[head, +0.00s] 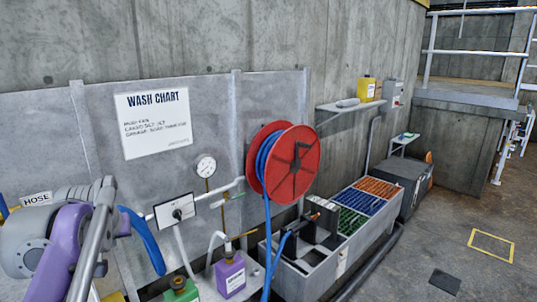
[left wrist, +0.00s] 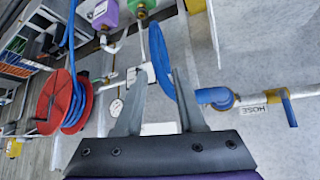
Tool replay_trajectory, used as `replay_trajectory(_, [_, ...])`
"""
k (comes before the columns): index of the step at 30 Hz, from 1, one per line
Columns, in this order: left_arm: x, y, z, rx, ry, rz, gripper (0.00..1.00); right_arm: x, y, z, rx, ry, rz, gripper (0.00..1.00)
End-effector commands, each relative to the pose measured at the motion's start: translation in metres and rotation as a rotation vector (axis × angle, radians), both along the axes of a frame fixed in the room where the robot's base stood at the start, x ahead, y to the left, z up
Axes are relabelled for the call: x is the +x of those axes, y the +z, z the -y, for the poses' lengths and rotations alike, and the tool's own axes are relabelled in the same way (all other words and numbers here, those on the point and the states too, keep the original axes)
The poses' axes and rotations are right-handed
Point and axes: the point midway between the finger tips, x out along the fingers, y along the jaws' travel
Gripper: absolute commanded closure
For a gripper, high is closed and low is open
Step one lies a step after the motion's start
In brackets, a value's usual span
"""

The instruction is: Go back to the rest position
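My left gripper (left wrist: 158,80) is open in the left wrist view, its two grey fingers spread apart with nothing held between them. A blue hose (left wrist: 163,62) hangs beyond the fingers, and the right finger overlaps it in the picture; I cannot tell whether they touch. In the head view my left arm, purple and grey, fills the lower left corner in front of the wall panel. The blue hose (head: 142,240) shows just to its right. The fingertips are hard to make out there. My right gripper is in neither view.
A red hose reel (head: 300,165) is on the wall panel (head: 85,125), with a gauge (head: 205,167) and a white valve plate (head: 174,212) left of it. A purple container (head: 230,277) and a sorting trough (head: 325,268) stand below. Open floor (head: 440,230) lies at the right.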

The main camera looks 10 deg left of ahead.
Motion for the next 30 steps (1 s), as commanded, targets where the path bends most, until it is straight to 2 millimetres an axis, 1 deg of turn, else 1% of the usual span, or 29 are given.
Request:
replay_trajectory(1, [-0.008,-0.018,0.026,-0.01,-0.046,-0.015,0.61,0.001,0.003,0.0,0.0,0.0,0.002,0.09])
replay_trajectory(2, [-0.013,-0.029,0.04,-0.015,-0.07,-0.025,0.61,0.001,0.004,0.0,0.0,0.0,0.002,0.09])
replay_trajectory(3, [-0.022,-0.045,0.059,-0.021,-0.106,-0.042,0.61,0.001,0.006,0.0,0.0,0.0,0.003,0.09])
replay_trajectory(4, [-0.03,-0.058,0.073,-0.026,-0.134,-0.052,0.61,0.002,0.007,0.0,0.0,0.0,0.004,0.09])
replay_trajectory(5, [-0.039,-0.073,0.088,-0.03,-0.163,-0.065,0.61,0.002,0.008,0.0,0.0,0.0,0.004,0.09])
replay_trajectory(6, [-0.052,-0.092,0.108,-0.037,-0.202,-0.08,0.61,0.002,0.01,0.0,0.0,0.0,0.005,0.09])
replay_trajectory(8, [-0.075,-0.122,0.136,-0.045,-0.26,-0.105,0.61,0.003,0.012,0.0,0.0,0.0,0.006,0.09])
replay_trajectory(9, [-0.09,-0.142,0.152,-0.049,-0.298,-0.12,0.61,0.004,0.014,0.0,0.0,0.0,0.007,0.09])
replay_trajectory(11, [-0.114,-0.17,0.174,-0.054,-0.35,-0.143,0.61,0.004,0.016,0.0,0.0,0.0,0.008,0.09])
replay_trajectory(12, [-0.13,-0.188,0.186,-0.056,-0.382,-0.156,0.61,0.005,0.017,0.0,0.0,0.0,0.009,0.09])
replay_trajectory(13, [-0.141,-0.2,0.194,-0.058,-0.405,-0.166,0.61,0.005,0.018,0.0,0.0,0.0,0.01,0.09])
replay_trajectory(15, [-0.164,-0.225,0.209,-0.061,-0.447,-0.184,0.61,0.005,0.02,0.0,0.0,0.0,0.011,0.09])
replay_trajectory(18, [-0.188,-0.25,0.222,-0.063,-0.49,-0.202,0.61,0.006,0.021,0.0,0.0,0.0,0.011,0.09])
replay_trajectory(21, [-0.2,-0.263,0.228,-0.064,-0.511,-0.213,0.61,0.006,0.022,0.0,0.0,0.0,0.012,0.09])
replay_trajectory(30, [-0.203,-0.265,0.229,-0.064,-0.516,-0.215,0.61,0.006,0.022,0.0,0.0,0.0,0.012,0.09])
